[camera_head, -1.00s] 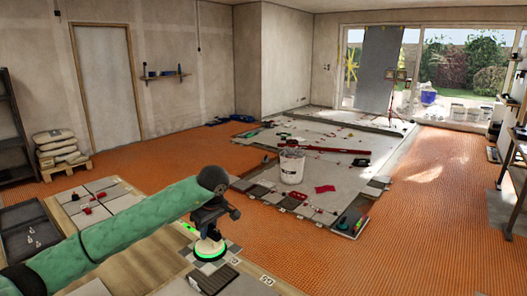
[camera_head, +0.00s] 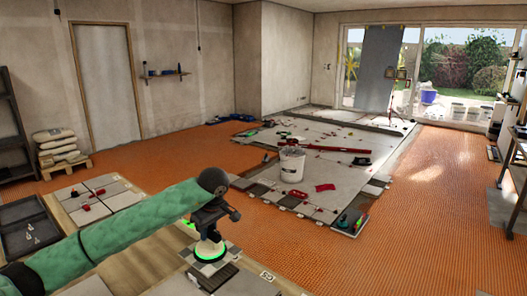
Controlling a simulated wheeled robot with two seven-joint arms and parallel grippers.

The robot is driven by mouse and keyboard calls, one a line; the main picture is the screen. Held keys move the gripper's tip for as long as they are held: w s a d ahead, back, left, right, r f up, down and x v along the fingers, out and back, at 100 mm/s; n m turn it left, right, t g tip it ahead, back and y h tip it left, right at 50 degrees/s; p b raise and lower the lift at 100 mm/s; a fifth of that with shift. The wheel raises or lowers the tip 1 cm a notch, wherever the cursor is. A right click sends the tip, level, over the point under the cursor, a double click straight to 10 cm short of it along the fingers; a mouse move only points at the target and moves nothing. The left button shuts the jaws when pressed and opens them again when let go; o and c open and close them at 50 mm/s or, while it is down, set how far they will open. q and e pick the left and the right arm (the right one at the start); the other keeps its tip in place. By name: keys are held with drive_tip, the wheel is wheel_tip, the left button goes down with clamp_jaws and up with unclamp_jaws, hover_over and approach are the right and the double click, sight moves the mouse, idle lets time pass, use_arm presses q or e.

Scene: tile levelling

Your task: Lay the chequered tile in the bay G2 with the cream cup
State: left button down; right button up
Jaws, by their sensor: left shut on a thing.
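My left gripper (camera_head: 211,224) is shut on the cream cup (camera_head: 210,240), which is upright below the jaws. A bright green ring shows around the foot of the cup. A grey-and-white chequered tile (camera_head: 233,251) shows under and around the cup, at the bench top's far edge. The cup hides its middle, and I cannot tell whether it hangs just clear or touches the surface below. Bay G2 cannot be read. A small label (camera_head: 267,275) stands to the right, its text too small to read surely. My right gripper is not in view.
A dark ridged block (camera_head: 218,278) lies just in front of the tile. Tiles with red clips (camera_head: 92,196) and a dark tray (camera_head: 28,228) are at left. A white bucket (camera_head: 291,165) stands on the tiled floor beyond. Orange matting (camera_head: 330,255) at right is clear.

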sight(211, 245)
use_arm(q)
drive_tip(key=shift+f+b, duration=3)
drive_tip(key=shift+f, duration=0.7)
idle(1.5)
drive_tip(key=c, duration=1.2)
unclamp_jaws()
drive_tip(key=shift+f, duration=0.1)
